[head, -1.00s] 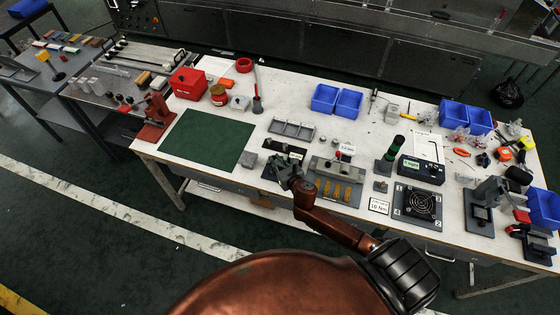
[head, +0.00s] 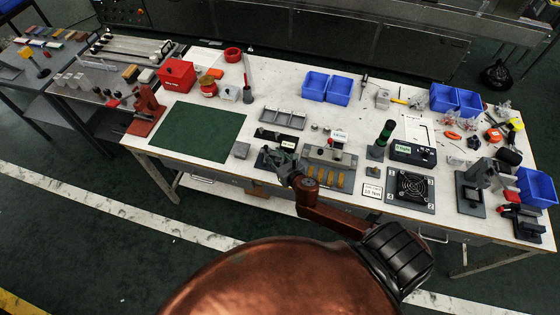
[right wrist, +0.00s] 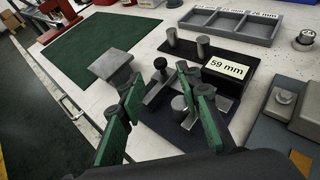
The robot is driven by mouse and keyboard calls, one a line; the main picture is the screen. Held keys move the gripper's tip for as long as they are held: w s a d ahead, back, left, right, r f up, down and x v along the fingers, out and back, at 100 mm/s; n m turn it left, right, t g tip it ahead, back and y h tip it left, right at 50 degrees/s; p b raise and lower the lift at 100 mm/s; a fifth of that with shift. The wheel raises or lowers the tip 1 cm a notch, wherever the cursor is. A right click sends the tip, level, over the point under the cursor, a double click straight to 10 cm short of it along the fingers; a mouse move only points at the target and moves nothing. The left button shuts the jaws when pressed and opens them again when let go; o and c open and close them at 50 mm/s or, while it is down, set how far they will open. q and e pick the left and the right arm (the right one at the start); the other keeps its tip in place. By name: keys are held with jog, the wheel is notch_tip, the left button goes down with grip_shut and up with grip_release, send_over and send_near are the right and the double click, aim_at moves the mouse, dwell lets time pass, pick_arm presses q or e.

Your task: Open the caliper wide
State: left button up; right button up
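The caliper is a dark fixture (right wrist: 158,85) on a black base near the table's front edge, with grey posts, a bar-topped piece and a readout of 59 mm (right wrist: 226,68). Its readout block also shows in the head view (head: 288,141). My right gripper (right wrist: 165,105) is open, its green-sided fingers spread over the front of the fixture, with grey parts between them. The fingers hide part of the caliper, and I cannot tell whether they touch it. In the head view my right gripper (head: 281,163) covers much of the fixture. My left gripper is not in view.
A grey block (head: 240,150) and a green mat (head: 203,134) lie left of the fixture. A grey plate with yellow pieces (head: 328,178) is close on its right. A compartment tray (head: 283,116) stands behind. Bare table shows behind the tray.

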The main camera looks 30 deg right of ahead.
jog(key=v, duration=0.6)
jog(key=shift+s, duration=0.25)
jog(key=shift+r, duration=0.1)
